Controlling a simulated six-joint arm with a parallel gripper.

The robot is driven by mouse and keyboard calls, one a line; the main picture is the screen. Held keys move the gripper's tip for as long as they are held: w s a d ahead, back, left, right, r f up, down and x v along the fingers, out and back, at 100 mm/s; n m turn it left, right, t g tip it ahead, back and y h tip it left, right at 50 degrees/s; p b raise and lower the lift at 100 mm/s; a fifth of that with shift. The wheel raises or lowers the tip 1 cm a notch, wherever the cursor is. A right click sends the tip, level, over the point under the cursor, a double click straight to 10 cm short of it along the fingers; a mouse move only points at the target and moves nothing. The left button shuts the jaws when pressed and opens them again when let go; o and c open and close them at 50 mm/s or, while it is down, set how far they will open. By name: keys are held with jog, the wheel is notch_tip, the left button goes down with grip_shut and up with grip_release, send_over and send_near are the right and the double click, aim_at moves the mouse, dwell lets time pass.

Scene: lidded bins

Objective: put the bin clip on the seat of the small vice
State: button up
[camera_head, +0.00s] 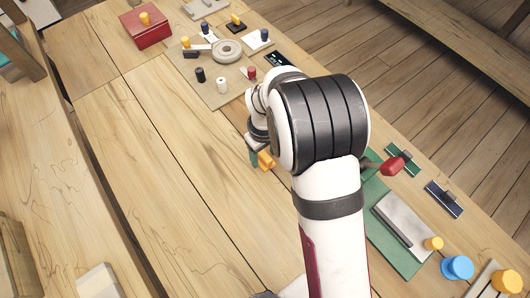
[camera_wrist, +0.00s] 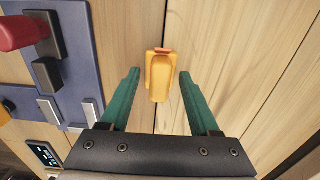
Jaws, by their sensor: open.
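A yellow-orange piece, which looks like the bin clip (camera_wrist: 160,78), appears between the fingertips of my gripper (camera_wrist: 159,73) in the wrist view. The green fingers are open, with a gap on each side of it. I cannot tell whether it is level with the tips or below them. In the head view the clip (camera_head: 266,161) shows beside my gripper (camera_head: 254,156), over the bare wooden table, partly hidden by the arm. I cannot tell for certain which fixture is the small vice. A red-handled fixture (camera_wrist: 22,31) with dark blocks stands at the wrist view's upper left.
A beige mat (camera_head: 222,98) with several small pegs and a grey ring (camera_head: 227,51) lies at the back. A red box (camera_head: 146,30) stands behind left. A red handle (camera_head: 393,166) and a green mat (camera_head: 412,268) are right of my arm. The table's middle left is clear.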

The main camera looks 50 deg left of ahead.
aim_at(268, 155)
grip_shut()
jog(key=shift+r, duration=0.1)
dwell(0.4)
jog(key=shift+r, duration=0.3)
jog(key=r, duration=0.4)
jog(key=shift+w+d, duration=0.3)
jog(key=shift+d, duration=0.1)
jog(key=w+d+r, duration=0.5)
jog(key=d, duration=0.3)
jog(key=w+a+r, duration=0.2)
jog(key=w+a, duration=0.5)
jog(key=w, duration=0.6)
jog(key=s+a+f, duration=0.1)
jog(key=a+f, duration=0.1)
jog(key=a, duration=0.1)
jog(key=s+a+f, duration=0.2)
jog(key=a, duration=0.1)
jog(key=s+a+f, duration=0.1)
jog(key=a+f, duration=0.1)
jog(key=a, duration=0.1)
jog(key=shift+s+a+f, duration=0.15)
jog(key=shift+s+a, duration=0.1)
jog(key=shift+a, duration=0.05)
jog(key=shift+s+a+f, duration=0.1)
jog(key=shift+f, duration=0.95)
jog(key=shift+a+f, duration=0.1)
jog(key=shift+f, duration=0.95)
